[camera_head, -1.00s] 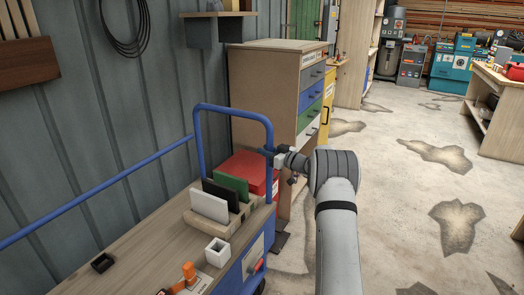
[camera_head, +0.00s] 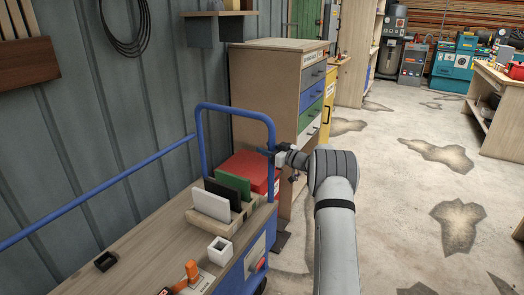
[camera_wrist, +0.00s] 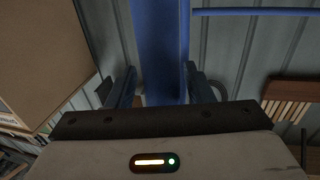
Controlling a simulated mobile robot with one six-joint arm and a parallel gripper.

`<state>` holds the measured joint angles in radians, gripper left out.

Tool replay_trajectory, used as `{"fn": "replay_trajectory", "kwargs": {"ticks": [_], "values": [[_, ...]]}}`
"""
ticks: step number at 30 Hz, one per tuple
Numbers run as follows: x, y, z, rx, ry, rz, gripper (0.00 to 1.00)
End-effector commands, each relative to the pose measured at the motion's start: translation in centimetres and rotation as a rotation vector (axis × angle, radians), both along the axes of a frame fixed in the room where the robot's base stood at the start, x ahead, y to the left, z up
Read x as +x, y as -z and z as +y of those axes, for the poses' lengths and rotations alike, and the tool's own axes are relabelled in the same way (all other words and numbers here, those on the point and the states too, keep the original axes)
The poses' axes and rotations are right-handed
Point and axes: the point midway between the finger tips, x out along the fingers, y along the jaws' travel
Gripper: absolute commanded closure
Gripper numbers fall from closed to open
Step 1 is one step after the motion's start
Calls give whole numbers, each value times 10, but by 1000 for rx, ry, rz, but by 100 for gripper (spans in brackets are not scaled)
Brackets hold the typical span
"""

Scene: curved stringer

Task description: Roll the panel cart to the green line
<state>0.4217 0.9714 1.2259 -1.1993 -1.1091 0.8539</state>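The panel cart (camera_head: 130,245) has a wooden top and blue frame and stands along the grey wall at lower left. Its blue hoop handle (camera_head: 201,140) rises at the far end. White, black and green panels (camera_head: 212,204) stand upright in a wooden rack on it. My gripper (camera_head: 270,152) is at the right upright of the hoop. The green line is not visible.
A wooden drawer cabinet (camera_head: 265,90) stands just beyond the cart, with a red box (camera_head: 245,168) low in front of it. A wall shelf (camera_head: 215,28) hangs above. Stained concrete floor (camera_head: 400,190) is open to the right. A workbench (camera_head: 497,110) stands at far right.

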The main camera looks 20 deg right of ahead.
Motion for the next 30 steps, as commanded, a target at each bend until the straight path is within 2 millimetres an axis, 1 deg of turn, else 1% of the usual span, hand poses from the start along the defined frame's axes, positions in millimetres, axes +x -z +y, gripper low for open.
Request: {"fn": "replay_trajectory", "kwargs": {"ticks": [5, 8, 11, 18, 21, 25, 30], "values": [[-1, 1, -2, 0, 2, 1, 53], [-5, 1, -5, 0, 4, 2, 53], [-17, 0, -14, 0, 6, 2, 53], [-51, 1, -35, 1, 5, 3, 53], [-61, 0, -41, 0, 4, 2, 53], [-66, 1, -43, -1, 3, 1, 53], [-67, 1, -44, -1, 2, 1, 53]]}}
